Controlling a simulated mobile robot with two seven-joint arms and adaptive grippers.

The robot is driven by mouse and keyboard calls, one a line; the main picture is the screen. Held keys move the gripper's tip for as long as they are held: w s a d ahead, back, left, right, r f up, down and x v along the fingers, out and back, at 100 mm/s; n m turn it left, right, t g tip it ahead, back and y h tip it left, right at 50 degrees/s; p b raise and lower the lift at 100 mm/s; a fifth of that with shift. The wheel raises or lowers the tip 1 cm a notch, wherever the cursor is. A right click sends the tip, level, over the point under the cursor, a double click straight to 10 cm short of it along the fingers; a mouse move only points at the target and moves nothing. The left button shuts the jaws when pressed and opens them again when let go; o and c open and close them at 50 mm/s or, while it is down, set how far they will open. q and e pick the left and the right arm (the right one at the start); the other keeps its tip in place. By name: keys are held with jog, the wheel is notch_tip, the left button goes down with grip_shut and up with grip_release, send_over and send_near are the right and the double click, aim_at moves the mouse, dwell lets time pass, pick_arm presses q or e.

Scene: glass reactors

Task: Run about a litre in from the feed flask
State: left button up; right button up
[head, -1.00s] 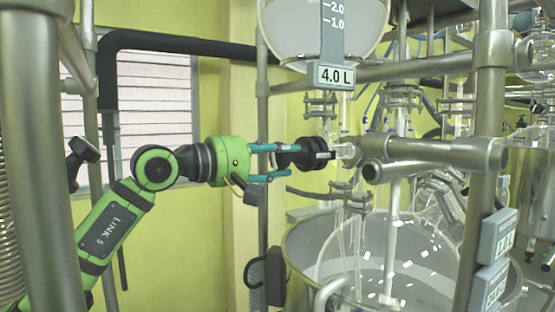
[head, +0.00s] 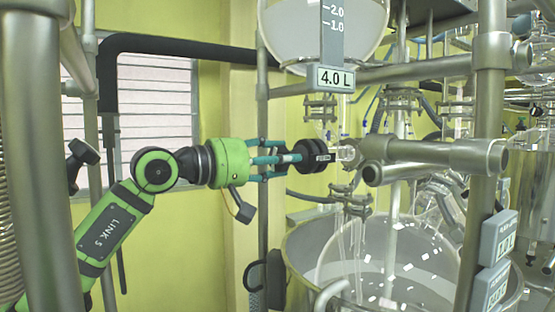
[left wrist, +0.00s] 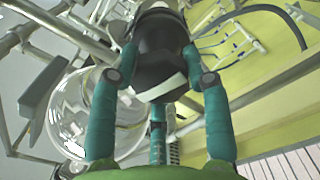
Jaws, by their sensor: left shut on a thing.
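The round feed flask (head: 285,30) hangs at the top of the head view, with a scale strip marked 2.0 and 1.0. Its display (head: 334,77) reads 4.0 L. Below it, a black valve knob (head: 318,157) points left from the glass outlet (head: 346,153). My left gripper (head: 292,158) is shut on this knob, its teal fingers reaching in from the left. In the left wrist view the black knob (left wrist: 160,55) sits between the fingers (left wrist: 160,85). The glass reactor vessel (head: 440,240) stands below inside a metal bath. My right gripper is not in view.
Steel posts (head: 487,150) and crossbars (head: 440,152) frame the glassware closely. Small grey displays (head: 497,237) hang on the right post, their numbers hard to read. A shuttered window (head: 155,110) and yellow wall lie behind my left arm.

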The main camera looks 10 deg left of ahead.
pick_arm(q)
jog(key=shift+r, duration=0.1)
jog(key=o, duration=1.2)
jog(key=shift+d, duration=0.1)
jog(key=shift+c, duration=0.2)
jog(key=v, duration=1.2)
